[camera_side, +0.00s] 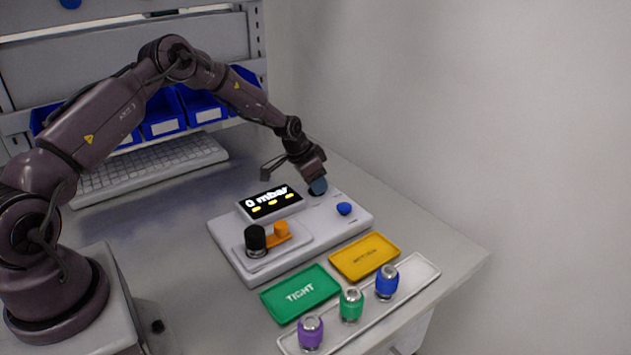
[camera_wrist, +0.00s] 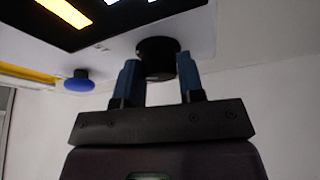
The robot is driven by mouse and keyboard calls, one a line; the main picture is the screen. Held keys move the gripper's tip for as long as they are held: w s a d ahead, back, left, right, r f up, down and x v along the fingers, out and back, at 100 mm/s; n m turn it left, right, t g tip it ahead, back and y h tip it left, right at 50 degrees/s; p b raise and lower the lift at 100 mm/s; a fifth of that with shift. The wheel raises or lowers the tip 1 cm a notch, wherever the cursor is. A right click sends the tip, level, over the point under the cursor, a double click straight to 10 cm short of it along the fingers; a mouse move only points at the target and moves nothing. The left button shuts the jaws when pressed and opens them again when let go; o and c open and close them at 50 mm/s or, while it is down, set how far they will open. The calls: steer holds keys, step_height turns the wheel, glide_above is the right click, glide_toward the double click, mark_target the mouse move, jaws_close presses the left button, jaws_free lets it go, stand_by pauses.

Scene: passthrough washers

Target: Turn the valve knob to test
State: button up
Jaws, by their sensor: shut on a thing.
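The valve knob (camera_wrist: 158,50) is a black round knob on the top face of the white tester, seen in the wrist view. My gripper (camera_wrist: 159,68) has its two blue fingers on either side of this knob and is shut on it. In the side view my gripper (camera_side: 318,187) reaches down to the back right of the tester (camera_side: 346,221) and mostly hides the knob. The tester's display (camera_side: 271,203) reads 0 mbar. The marks around the knob are too small to read, so I cannot tell its setting.
A blue button (camera_side: 344,209) sits on the tester near my gripper. A black cylinder (camera_side: 255,238) and an orange part (camera_side: 281,231) stand at its front left. Green (camera_side: 292,309) and yellow (camera_side: 364,257) trays lie in front, beside a white tray (camera_side: 428,271) with three coloured parts.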

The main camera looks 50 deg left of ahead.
steer(key=shift+f+m, duration=0.2)
steer(key=shift+m, duration=0.3)
steer(key=o, duration=0.9)
steer(key=shift+r, duration=0.2)
steer(key=v, duration=1.2)
steer(key=shift+s+a+r, duration=0.15)
steer(key=shift+a+r, duration=0.15)
